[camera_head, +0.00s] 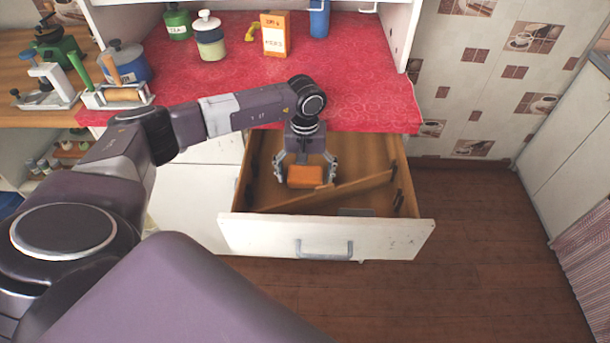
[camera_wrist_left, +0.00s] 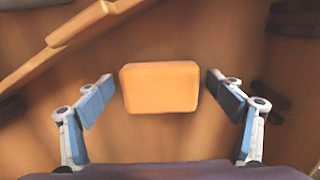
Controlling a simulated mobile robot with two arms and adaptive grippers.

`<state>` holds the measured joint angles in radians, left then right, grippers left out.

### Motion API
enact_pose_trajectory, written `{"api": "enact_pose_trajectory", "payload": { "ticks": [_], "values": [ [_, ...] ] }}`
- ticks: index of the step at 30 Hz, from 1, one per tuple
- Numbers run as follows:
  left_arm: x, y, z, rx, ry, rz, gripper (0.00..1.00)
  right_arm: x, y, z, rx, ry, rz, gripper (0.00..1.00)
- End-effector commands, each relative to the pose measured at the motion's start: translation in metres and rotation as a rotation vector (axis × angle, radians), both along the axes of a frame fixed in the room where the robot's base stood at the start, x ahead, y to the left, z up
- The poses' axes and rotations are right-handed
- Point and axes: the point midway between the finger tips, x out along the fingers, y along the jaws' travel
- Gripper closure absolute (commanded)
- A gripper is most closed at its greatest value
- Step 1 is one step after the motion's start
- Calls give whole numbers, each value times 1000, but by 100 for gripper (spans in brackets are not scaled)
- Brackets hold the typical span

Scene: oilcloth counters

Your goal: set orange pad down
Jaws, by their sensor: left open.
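The orange pad (camera_head: 305,177) is a small rounded block inside the open wooden drawer (camera_head: 325,240). It also shows in the left wrist view (camera_wrist_left: 160,87), in the middle, with bare drawer floor around it. My left gripper (camera_head: 304,170) reaches down into the drawer over the pad. Its two fingers (camera_wrist_left: 160,95) are spread wide, one on each side of the pad, with a gap on both sides. Nothing is held. Whether the pad rests fully on the drawer floor is hard to tell. My right gripper is in neither view.
A slanting wooden divider (camera_head: 345,190) crosses the drawer and shows near the pad (camera_wrist_left: 55,50). Dark items lie at the drawer's right side (camera_head: 398,185). Above is a red counter (camera_head: 365,85) with an orange box (camera_head: 275,35), jars and a blue pot (camera_head: 128,62).

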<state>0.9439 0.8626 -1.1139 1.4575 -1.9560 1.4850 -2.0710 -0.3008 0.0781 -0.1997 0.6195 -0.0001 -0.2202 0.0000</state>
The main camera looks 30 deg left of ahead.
Motion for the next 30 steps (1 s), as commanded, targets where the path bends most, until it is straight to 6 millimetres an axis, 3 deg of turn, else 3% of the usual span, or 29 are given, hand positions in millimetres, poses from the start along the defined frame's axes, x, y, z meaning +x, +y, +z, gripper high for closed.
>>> {"api": "enact_pose_trajectory", "payload": {
  "ticks": [8,21,30],
  "values": [
    [1,0,8,0,-2,0,15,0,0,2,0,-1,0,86],
    [2,0,96,0,-6,0,15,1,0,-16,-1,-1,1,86],
    [0,0,123,0,-1,0,15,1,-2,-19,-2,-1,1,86]
  ]
}}
